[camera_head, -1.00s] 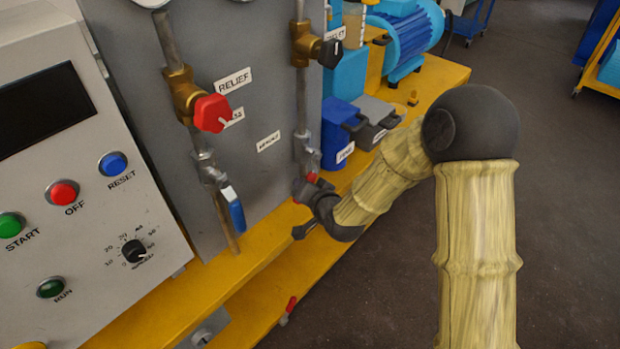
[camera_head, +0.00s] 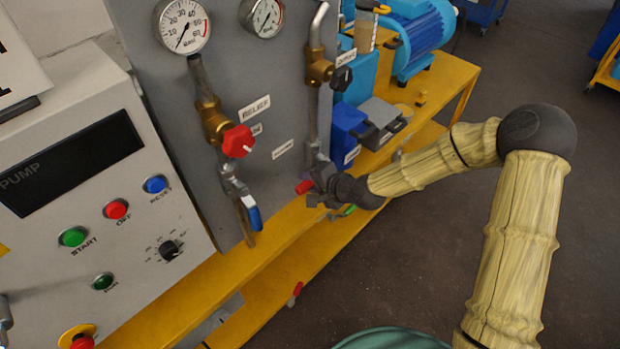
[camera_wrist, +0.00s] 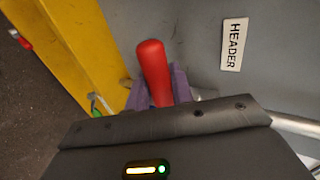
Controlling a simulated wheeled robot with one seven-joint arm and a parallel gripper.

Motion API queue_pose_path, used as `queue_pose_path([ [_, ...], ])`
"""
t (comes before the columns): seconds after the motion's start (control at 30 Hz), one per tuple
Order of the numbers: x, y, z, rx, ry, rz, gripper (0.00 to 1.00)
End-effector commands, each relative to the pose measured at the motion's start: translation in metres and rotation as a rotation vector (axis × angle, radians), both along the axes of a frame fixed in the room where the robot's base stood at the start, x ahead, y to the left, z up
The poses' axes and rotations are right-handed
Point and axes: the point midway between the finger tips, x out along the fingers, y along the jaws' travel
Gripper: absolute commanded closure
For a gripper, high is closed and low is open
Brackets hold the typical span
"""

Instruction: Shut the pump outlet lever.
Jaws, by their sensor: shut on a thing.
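A red-handled lever (camera_head: 304,187) sits low on the right-hand pipe of the grey panel. My gripper (camera_head: 317,188) is shut on this lever. In the wrist view the red handle (camera_wrist: 153,70) stands up between the purple fingers of my gripper (camera_wrist: 160,94). The fingers hide the lower part of the handle, and the valve body is mostly hidden. A HEADER label (camera_wrist: 234,45) is on the panel beside it. No label that I can read marks this lever as the pump outlet.
A blue lever (camera_head: 254,218) and a red RELIEF knob (camera_head: 238,141) are on the left pipe. A black knob (camera_head: 342,78) is higher on the right pipe. A green handle (camera_head: 346,211) is just below my gripper. The yellow frame (camera_head: 265,262) runs below the panel.

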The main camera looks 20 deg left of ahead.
Motion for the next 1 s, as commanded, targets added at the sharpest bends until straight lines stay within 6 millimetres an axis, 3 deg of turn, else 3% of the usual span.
queue_pose_path([
  [0.4,0.002,-0.001,0.001,0.005,0.007,-0.006,1.0],
  [0.43,0.002,-0.001,0.001,0.005,0.007,-0.006,0.73],
  [0.53,0.002,0.0,0.001,0.005,0.007,-0.004,0.57],
  [0.83,0.001,-0.001,0.001,0.004,0.007,-0.002,0.57],
  [1.0,-0.003,-0.011,0.009,0.004,0.007,-0.003,0.57],
])
